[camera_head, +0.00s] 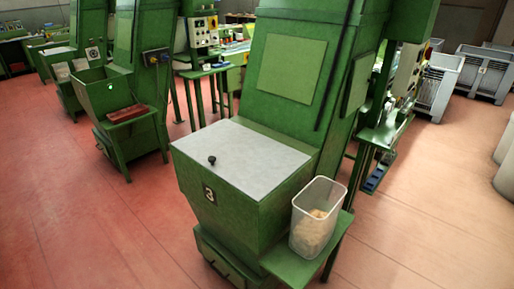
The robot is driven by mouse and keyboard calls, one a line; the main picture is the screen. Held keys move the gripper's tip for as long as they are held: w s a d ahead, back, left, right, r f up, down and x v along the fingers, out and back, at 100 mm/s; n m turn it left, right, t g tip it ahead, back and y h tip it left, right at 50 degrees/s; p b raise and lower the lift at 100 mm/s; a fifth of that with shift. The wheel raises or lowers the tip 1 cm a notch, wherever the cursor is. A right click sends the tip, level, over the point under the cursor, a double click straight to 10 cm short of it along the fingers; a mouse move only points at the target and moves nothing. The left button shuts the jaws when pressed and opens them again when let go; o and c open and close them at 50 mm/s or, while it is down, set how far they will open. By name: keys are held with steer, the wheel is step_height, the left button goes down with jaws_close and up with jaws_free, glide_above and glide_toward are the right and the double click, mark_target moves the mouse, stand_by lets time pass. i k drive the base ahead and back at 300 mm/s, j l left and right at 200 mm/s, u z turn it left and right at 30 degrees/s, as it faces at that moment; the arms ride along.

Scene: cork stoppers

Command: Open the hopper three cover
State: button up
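The hopper three (222,208) is a green metal box marked with a "3" on its front, at the centre of the head view. Its cover (250,150) is a flat light-grey panel lying shut over the top of the hopper. A small black knob (212,160) stands on the cover near its front left corner. The inside of the hopper is hidden under the cover. My gripper does not show in the head view.
A clear plastic bin (318,215) with cork stoppers stands on a green side shelf (290,266), right beside the hopper. A tall green machine body (290,70) rises behind the cover. Another green hopper (105,92) stands at left. Reddish floor (110,235) is clear at front left.

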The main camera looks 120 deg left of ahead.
mark_target(252, 163)
steer(key=u, duration=3.9)
